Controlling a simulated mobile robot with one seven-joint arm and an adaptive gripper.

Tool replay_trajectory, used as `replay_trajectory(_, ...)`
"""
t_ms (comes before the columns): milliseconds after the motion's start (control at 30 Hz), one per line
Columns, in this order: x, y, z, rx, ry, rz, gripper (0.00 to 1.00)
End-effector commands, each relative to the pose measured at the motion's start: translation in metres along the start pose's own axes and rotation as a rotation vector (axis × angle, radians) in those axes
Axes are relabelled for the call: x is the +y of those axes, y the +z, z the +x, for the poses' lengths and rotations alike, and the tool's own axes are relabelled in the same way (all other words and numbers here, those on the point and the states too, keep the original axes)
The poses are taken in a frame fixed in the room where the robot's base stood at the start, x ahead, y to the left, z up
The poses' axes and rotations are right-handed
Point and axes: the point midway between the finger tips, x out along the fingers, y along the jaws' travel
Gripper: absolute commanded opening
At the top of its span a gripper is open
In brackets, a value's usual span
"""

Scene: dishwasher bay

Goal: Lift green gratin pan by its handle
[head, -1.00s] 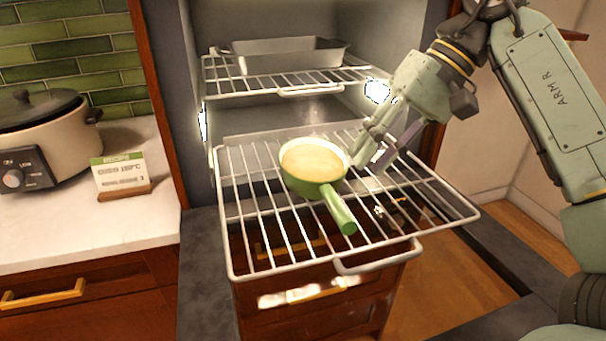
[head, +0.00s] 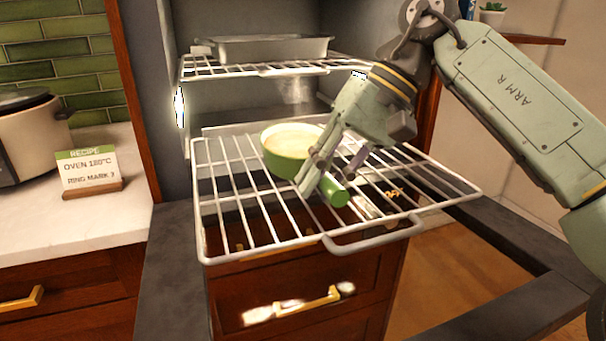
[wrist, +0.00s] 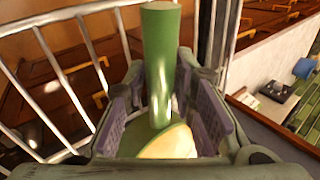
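The green gratin pan (head: 284,166), with pale yellow contents, sits upright on the pulled-out lower oven rack (head: 228,228). Its green handle (head: 338,195) points towards the front right. My gripper (head: 330,176) is over the handle, with fingers reaching down on either side of it. In the wrist view the handle (wrist: 160,50) runs between the two purple finger pads of my gripper (wrist: 168,85), with a visible gap on the left side. The right pad is closer to the handle; I cannot tell whether it touches. My gripper hides part of the pan's right side.
A grey baking dish (head: 270,48) stands on the upper rack (head: 215,68). A recipe card (head: 88,170) and a cream cooker (head: 30,135) are on the left counter. A drawer front (head: 300,290) lies below the lower rack. The rack's left part is clear.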

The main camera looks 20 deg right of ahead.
Motion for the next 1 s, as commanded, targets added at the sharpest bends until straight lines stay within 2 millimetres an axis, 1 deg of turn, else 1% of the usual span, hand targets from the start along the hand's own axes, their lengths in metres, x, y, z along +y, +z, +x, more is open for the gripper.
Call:
replay_trajectory(33, 0.0005, 0.0, 0.0024, 0.0, 0.001, 0.0, 0.24)
replay_trajectory(267, -0.0007, 0.0, 0.0013, 0.0, 0.0, 0.0, 0.24)
replay_trajectory(600, -0.0006, 0.0, 0.0012, 0.0, -0.001, 0.0, 0.01)
replay_trajectory(633, -0.0006, 0.0, 0.0012, 0.0, -0.001, 0.0, 0.0)
replay_trajectory(1000, -0.0005, 0.0, 0.0012, 0.0, -0.001, 0.0, 0.0)
